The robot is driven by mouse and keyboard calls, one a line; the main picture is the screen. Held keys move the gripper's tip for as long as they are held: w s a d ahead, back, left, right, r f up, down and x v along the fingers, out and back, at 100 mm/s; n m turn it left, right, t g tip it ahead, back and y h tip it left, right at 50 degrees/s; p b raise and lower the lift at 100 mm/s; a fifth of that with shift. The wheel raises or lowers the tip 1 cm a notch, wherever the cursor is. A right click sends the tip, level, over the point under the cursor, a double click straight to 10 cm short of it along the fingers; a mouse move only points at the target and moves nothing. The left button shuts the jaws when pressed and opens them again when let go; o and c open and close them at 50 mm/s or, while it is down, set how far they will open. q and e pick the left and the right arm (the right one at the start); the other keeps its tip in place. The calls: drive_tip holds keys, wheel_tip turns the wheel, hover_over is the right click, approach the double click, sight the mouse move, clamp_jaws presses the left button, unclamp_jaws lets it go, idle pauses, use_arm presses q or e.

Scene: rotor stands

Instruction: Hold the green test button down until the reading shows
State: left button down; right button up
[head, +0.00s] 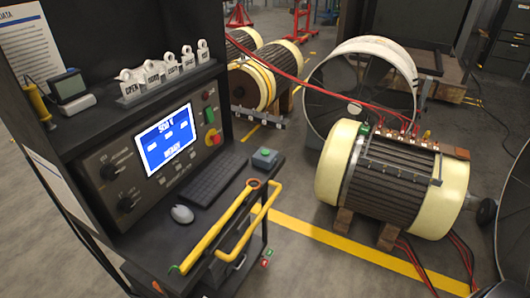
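A green button (209,115) sits on the dark console panel (115,178), right of the screen. A small grey box with a green top button (265,153) rests on the desk's right end. I cannot tell which of the two is the test button. The blue screen (168,139) shows large text that looks like "500 V" at the top and "READY" at the bottom, with small labels between. Neither of my grippers is in view, and nothing touches either button.
A red knob on yellow (213,138) is below the panel's green button. A keyboard (209,180) and mouse (182,214) lie on the desk. Yellow bars (226,227) cross its front right. A cream-ended motor (391,180) stands on wooden blocks at right. Floor shows between desk and motor.

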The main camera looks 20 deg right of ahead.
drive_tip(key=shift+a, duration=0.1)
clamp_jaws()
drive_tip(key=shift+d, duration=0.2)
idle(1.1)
